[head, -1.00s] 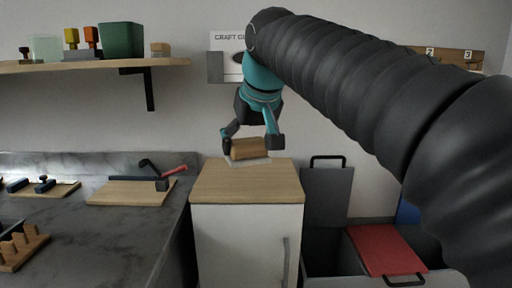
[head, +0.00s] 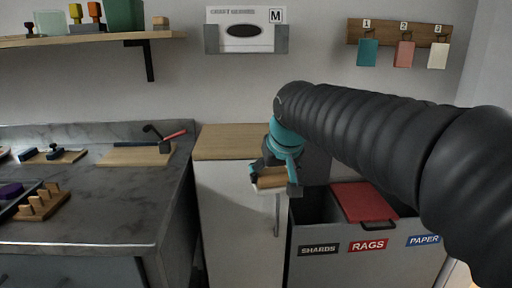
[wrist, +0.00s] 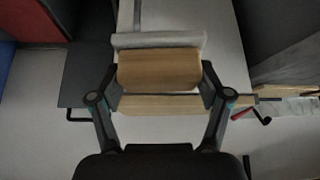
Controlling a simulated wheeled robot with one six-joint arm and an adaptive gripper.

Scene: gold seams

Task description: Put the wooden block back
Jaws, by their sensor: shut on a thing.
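The wooden block (head: 270,181) is light brown and held between the two fingers of my gripper (head: 275,187), in front of the white cabinet's upper right edge. In the wrist view the block (wrist: 158,70) sits across the middle, with a finger of my gripper (wrist: 159,90) at each end. A pale grey-white strip lies along the block's far side in that view; I cannot tell whether it is attached. Part of the block is hidden by the fingers in the head view.
The white cabinet (head: 232,215) has a bare wooden top (head: 225,142). The grey sorting bin (head: 390,262) with a red lid (head: 363,202) stands at the right. The grey counter (head: 110,215) is at the left, bearing a board with tools. A wall shelf (head: 110,38) holds several objects.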

